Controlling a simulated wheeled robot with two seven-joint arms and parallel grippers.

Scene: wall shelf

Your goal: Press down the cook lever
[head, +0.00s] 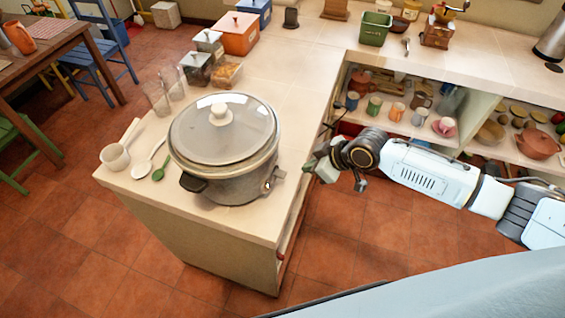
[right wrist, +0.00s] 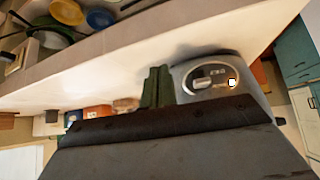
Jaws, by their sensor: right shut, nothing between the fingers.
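A large grey rice cooker (head: 225,182) with a glass lid (head: 224,128) stands upright on the counter corner. A small lever (head: 268,184) sticks out low on its right side. In the right wrist view the cooker (right wrist: 252,93) shows an oval control panel (right wrist: 210,78) with a grey part and a small white square; I cannot tell which is the lever. My right gripper (head: 307,167) is shut and empty, just right of the cooker and apart from it. Its dark green fingers (right wrist: 157,88) also show beside the cooker in the right wrist view. My left gripper is not in view.
The counter (head: 290,75) continues to the back, with glass jars and an orange canister (head: 240,34) behind the cooker. A white spoon (head: 148,160) and a cup (head: 115,157) lie left of it. Shelves with mugs (head: 397,111) stand right, behind my right arm. The floor below is clear.

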